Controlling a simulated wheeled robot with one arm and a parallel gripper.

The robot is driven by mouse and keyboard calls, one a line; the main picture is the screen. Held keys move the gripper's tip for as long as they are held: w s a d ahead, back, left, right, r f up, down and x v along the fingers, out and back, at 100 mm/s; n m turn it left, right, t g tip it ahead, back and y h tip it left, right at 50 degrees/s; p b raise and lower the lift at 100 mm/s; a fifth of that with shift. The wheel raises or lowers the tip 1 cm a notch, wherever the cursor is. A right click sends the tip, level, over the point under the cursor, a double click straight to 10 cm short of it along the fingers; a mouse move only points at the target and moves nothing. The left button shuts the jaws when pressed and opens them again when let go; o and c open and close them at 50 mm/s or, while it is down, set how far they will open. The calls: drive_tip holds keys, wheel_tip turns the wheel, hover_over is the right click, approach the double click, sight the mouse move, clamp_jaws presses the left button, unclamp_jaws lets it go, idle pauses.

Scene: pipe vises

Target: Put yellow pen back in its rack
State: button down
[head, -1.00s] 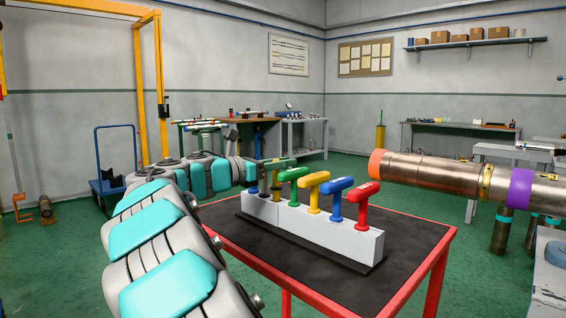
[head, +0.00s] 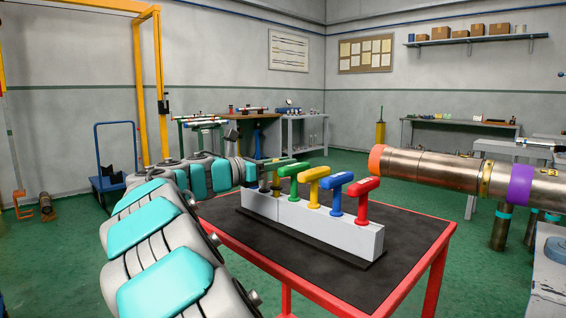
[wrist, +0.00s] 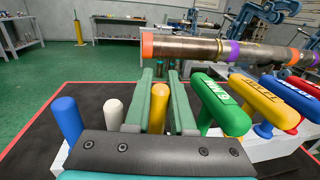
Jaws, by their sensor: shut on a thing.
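The yellow pen (wrist: 158,108) stands between the two green fingers of my gripper (wrist: 160,100) in the wrist view. The fingers are shut on it. Its lower end is hidden behind the dark gripper plate, so I cannot tell how deep it sits in the rack. A blue pen (wrist: 67,118) and a whitish pen (wrist: 114,112) stand upright to its left. The pale pen rack (head: 259,203) is at the left end of the block row in the head view. There my gripper (head: 272,164) is over this rack, small and partly hidden.
Green (head: 289,170), yellow (head: 313,173), blue (head: 337,179) and red (head: 363,186) T-handled tools stand close right of the gripper. The red-edged table (head: 410,240) has bare black mat around the blocks. A large pipe (head: 430,168) lies beyond, right.

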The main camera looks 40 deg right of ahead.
drive_tip(key=shift+f, duration=0.95)
idle(0.6)
drive_tip(key=c, duration=0.7)
unclamp_jaws()
drive_tip(key=a, duration=0.7)
drive_tip(key=shift+w+a+f, duration=0.1)
drive_tip(key=shift+w+a, duration=0.2)
drive_tip(key=shift+a, duration=0.1)
